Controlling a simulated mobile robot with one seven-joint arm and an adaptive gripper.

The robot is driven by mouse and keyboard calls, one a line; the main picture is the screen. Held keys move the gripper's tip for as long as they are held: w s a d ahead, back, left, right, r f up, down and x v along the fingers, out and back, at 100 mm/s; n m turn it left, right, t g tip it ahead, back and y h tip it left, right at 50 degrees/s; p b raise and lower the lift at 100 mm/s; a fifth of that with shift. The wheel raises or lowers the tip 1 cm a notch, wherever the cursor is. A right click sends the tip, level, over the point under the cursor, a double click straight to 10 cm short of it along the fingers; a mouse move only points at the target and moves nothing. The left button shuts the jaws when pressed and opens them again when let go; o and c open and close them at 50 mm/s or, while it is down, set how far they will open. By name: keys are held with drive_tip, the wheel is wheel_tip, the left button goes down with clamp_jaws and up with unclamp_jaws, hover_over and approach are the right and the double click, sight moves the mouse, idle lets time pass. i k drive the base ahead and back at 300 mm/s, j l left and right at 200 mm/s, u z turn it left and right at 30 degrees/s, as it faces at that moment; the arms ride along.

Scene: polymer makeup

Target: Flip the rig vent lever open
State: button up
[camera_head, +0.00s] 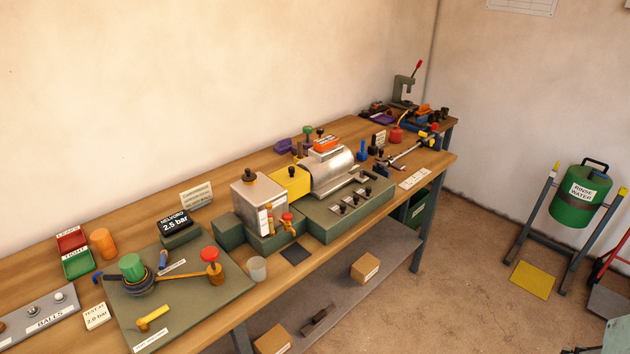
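A green rig plate (190,310) lies on the near left of the workbench. On it, a short yellow lever (152,318) lies flat near the front edge; it may be the vent lever, but its label is too small to read. A brass fitting with a red knob (209,255) stands at the plate's right, joined to a pipe. A green-topped round fitting (132,267) stands at the left with dark coils around its base. A black display reading 2.5 bar (175,222) sits behind the plate. My gripper is not in view.
A clear cup (257,269) stands just right of the plate. A metal box machine with a steel drum (328,172) fills the middle of the wooden bench (235,165). A "TEST AT 2.0 bar" card (96,316) and a grey balls tray (38,318) lie left. Floor at right is partly open.

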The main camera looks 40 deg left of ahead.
sight(142, 323)
drive_tip(key=u, duration=2.6)
